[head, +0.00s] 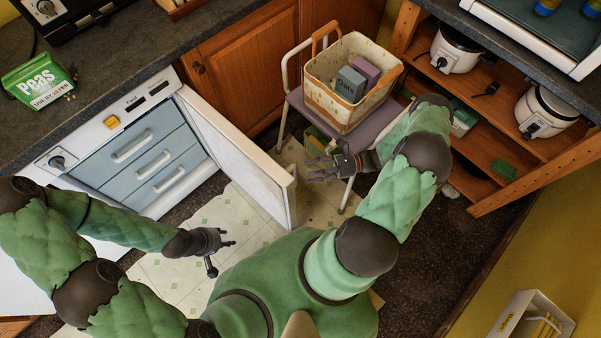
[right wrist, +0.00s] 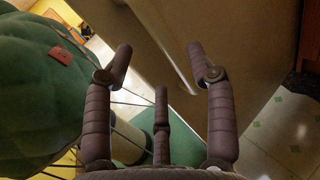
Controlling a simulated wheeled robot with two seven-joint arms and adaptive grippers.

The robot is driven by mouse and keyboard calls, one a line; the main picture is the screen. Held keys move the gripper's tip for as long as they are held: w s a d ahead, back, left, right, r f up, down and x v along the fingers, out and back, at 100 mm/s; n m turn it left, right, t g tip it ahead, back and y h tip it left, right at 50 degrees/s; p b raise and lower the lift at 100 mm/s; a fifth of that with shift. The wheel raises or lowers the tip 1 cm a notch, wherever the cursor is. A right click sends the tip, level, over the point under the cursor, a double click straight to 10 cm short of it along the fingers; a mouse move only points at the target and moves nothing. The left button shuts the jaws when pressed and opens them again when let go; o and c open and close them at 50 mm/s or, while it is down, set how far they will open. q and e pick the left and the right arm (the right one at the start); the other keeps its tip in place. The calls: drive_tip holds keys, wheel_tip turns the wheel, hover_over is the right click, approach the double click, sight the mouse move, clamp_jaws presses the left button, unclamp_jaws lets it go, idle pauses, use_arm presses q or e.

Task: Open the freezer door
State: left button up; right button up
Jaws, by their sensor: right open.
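The freezer (head: 140,150) is a white unit under the left counter, with blue-grey drawers showing. Its white door (head: 245,165) stands wide open, swung out to the right of the drawers. My right gripper (head: 320,168) is open and empty, to the right of the door's free edge, in front of the chair. In the right wrist view its spread fingers (right wrist: 160,65) face a shaded pale panel (right wrist: 205,50), probably the door's outer face; nothing is between them. My left gripper (head: 225,250) hangs over the floor in front of the freezer, fingers apart and empty, left of the door.
A chair (head: 348,133) holding a basket (head: 350,85) of boxes stands just behind my right gripper. Wooden shelves (head: 490,140) with cookers are at right. A green peas pack (head: 38,82) lies on the left counter. Tiled floor (head: 165,278) is free before the freezer.

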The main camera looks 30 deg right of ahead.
drive_tip(key=shift+v, duration=2.65)
use_arm(q)
drive_tip(key=shift+s, duration=0.15)
use_arm(e)
drive_tip(key=shift+s, duration=0.1)
